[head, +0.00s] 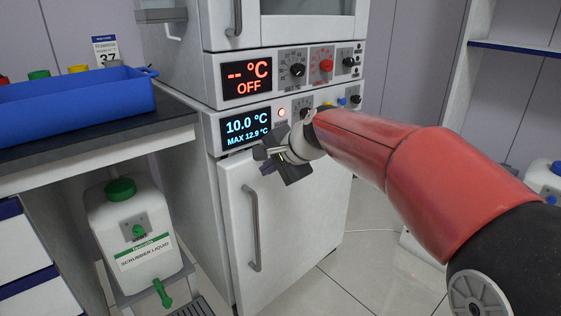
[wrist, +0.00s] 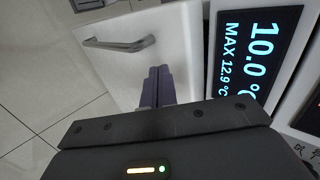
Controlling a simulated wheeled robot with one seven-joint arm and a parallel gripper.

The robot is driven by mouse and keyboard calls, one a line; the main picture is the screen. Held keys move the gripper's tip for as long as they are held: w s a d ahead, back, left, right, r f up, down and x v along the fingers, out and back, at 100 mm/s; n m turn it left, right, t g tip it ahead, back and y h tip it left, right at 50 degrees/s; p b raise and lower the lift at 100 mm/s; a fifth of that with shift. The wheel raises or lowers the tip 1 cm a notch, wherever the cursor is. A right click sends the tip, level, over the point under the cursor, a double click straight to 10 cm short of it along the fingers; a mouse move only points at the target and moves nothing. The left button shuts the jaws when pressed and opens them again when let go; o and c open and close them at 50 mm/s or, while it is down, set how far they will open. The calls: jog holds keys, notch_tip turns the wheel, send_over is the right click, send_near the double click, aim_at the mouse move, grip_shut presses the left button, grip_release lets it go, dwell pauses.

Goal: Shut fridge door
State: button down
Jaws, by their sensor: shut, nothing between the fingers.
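The fridge door (head: 295,215) is the white lower door under the panel reading 10.0 °C. It has a vertical grey handle (head: 253,228) near its left edge. The door looks flush or nearly flush with the cabinet; I cannot tell if a small gap is left. In the wrist view the door (wrist: 120,65) and handle (wrist: 118,43) appear turned sideways. My gripper (head: 267,167) is in front of the door's top edge, just below the display. In the wrist view the fingers (wrist: 157,72) are together and empty. Whether they touch the door is unclear.
The fridge display (head: 247,128) sits above the door, and an upper unit's display (head: 246,82) reads OFF. A bench with a blue tray (head: 75,105) stands left. A white scrubber liquid canister (head: 140,225) stands below it. Tiled floor is open at the lower right.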

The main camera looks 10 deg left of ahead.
jog(key=shift+w+a+f+p, duration=0.15)
jog(key=shift+w+a, duration=0.5)
jog(key=shift+a, duration=0.25)
jog(key=shift+w+a+f+p, duration=0.1)
jog(key=shift+w+a+p, duration=0.05)
jog(key=shift+w+a, duration=0.65)
jog(key=shift+s+a, duration=0.1)
jog(key=shift+s, duration=0.05)
